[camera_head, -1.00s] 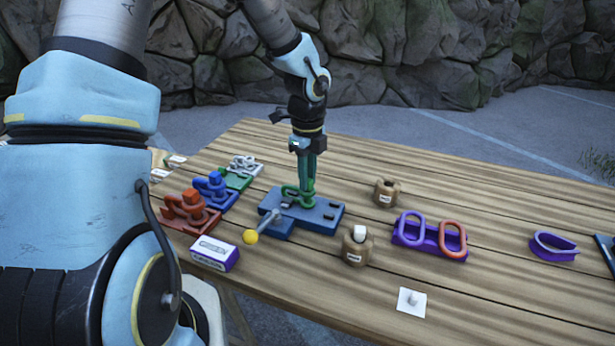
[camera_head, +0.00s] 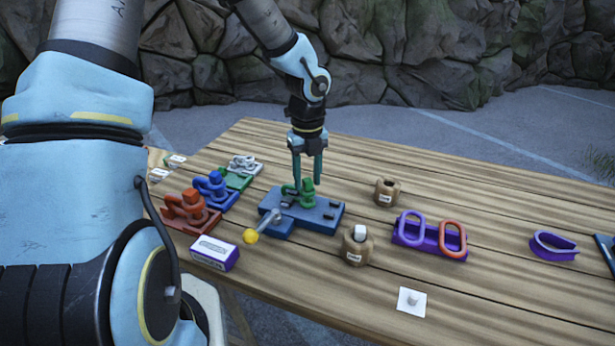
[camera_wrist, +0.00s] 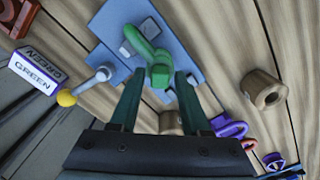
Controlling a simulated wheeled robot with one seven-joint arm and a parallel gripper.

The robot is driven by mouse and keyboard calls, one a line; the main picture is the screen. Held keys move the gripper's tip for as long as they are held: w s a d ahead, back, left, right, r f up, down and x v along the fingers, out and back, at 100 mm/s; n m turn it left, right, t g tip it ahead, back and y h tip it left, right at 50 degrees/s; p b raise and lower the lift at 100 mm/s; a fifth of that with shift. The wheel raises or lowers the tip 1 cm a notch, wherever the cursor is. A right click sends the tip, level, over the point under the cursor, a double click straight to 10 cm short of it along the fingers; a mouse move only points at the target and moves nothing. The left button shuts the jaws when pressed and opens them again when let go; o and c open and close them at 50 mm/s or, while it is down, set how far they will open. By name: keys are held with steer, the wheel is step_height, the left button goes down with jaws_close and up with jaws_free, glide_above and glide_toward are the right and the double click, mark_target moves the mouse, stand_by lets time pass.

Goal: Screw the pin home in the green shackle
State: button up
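The green shackle (camera_head: 290,191) sits on a blue fixture (camera_head: 325,218) on the table. It also shows in the wrist view (camera_wrist: 143,42). The green pin head (camera_head: 307,186) stands up at the shackle's end nearer my gripper, and in the wrist view (camera_wrist: 160,77) it lies between my fingers. My gripper (camera_head: 307,180) points straight down over the pin head. Its fingers are spread, one on each side, with a visible gap to the head. How far the pin is threaded in cannot be seen.
A lever with a yellow ball (camera_head: 250,236) juts from the fixture's front left. A labelled box (camera_head: 215,253) stands before it. Red (camera_head: 189,212), blue (camera_head: 213,190) and grey (camera_head: 245,165) shackles sit on plates at left.

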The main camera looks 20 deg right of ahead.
steer(key=shift+o, duration=0.2)
steer(key=o, duration=0.6)
steer(key=shift+c, duration=0.2)
step_height(320, 180, up, 11)
steer(key=b, duration=0.1)
steer(key=s+a+f+n, duration=0.1)
steer(key=s+a+n, duration=0.1)
steer(key=a+n, duration=1.1)
steer(key=s+a+f+n+t, duration=0.1)
steer(key=s+a+n, duration=0.1)
steer(key=a+n, duration=1.1)
steer(key=n, duration=0.8)
steer(key=shift+s+a+f+t, duration=0.15)
steer(key=shift+s+f+t, duration=0.15)
steer(key=shift+f, duration=0.05)
